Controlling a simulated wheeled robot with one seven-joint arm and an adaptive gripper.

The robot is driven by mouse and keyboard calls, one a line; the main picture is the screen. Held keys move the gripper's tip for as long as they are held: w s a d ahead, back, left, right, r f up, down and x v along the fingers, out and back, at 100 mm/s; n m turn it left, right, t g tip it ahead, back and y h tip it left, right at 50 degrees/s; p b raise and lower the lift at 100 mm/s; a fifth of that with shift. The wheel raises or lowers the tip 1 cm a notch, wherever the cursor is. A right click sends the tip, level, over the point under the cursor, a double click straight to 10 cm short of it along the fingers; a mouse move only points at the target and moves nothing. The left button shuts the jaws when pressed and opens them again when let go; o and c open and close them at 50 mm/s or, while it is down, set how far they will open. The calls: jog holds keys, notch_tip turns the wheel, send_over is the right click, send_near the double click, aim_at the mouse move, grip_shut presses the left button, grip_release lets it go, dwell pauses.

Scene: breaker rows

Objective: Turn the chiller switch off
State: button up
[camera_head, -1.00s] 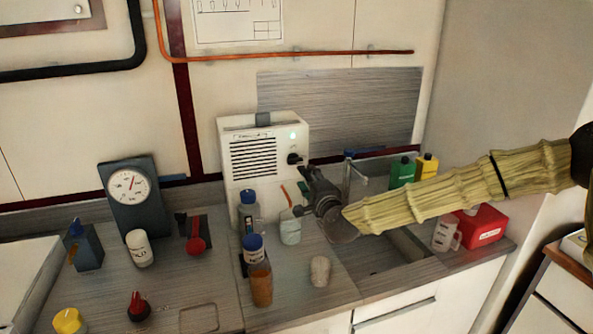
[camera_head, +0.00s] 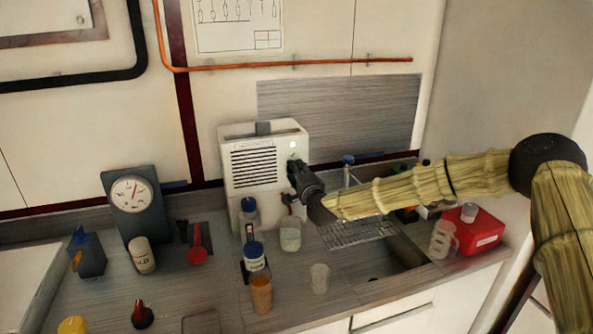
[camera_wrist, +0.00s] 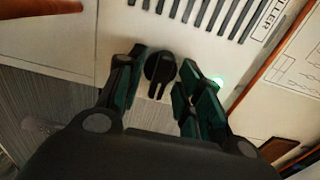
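The chiller (camera_head: 252,187) is a white box with a slatted vent and a lit green light, standing at the back of the counter. Its label, partly cut off, shows in the wrist view (camera_wrist: 268,22). The chiller switch (camera_wrist: 160,68) is a round black rotary knob below the vent. In the wrist view my gripper (camera_wrist: 163,78) is open, with one finger on each side of the knob. I cannot tell whether the fingers touch it. In the head view my gripper (camera_head: 298,170) is at the chiller's front right and hides the knob.
A sink (camera_head: 405,247) with a tap (camera_head: 348,170) lies to the right, under my arm. Bottles, a blue-capped jar (camera_head: 254,252) and a cup (camera_head: 320,277) stand in front of the chiller. A red box (camera_head: 480,236) is at the far right. A gauge (camera_head: 131,193) stands at the left.

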jog(key=shift+w, duration=0.1)
grip_shut()
jog(key=shift+b, duration=0.3)
jog(key=shift+f+n+b, duration=0.1)
jog(key=shift+n+b, duration=5.5)
jog(key=shift+n, duration=3.3)
